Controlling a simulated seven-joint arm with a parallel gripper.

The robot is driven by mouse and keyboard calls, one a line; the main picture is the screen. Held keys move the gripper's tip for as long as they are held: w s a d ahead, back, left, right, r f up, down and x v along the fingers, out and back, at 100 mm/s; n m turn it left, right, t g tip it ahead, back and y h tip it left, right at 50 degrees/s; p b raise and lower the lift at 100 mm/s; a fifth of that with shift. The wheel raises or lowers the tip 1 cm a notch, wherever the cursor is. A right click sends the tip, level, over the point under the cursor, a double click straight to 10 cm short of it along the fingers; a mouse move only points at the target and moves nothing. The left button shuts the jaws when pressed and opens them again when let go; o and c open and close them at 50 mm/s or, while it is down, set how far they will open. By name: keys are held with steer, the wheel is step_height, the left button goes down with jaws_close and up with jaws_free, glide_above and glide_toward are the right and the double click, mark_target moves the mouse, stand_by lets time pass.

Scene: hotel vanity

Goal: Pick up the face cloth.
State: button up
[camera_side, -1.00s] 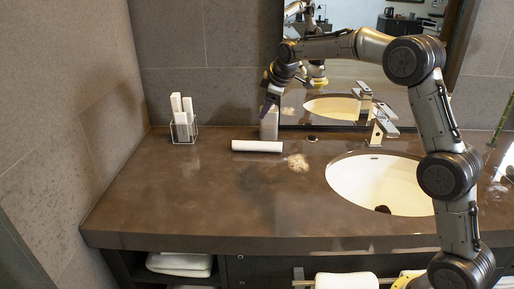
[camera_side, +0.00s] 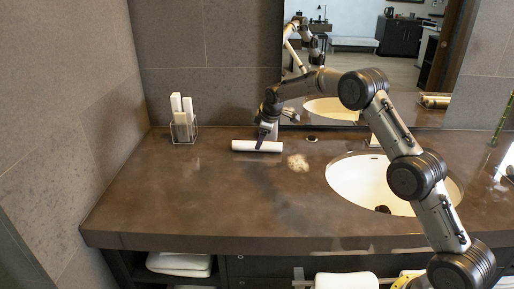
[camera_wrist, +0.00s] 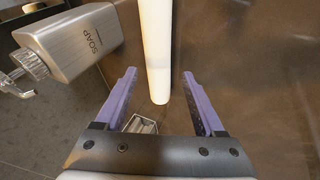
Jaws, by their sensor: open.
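The face cloth (camera_side: 244,146) looks like a white roll lying on the brown counter near the mirror. In the wrist view the white roll (camera_wrist: 155,40) runs down from the top edge and ends between my fingers. My gripper (camera_side: 263,142) is low over the roll, with its fingers apart on either side of it. In the wrist view the open gripper (camera_wrist: 159,73) shows a gap between each purple finger and the roll. I cannot tell how far the fingertips are above the counter.
A grey soap bottle (camera_wrist: 85,42) with a metal pump stands close beside the gripper. The front-left counter is clear.

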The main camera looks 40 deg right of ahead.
steer(key=shift+x, duration=2.35)
steer(key=shift+w+r, duration=0.1)
steer(key=c, duration=1)
steer(key=shift+r, duration=0.5)
step_height(320, 180, up, 2)
steer(key=shift+r, duration=0.2)
steer(key=s+a+r, duration=0.3)
steer(key=s+r, duration=0.6)
steer(key=s, duration=0.4)
steer(key=shift+s+r, duration=0.3)
steer(key=shift+s, duration=0.05)
steer(key=shift+a, duration=0.1)
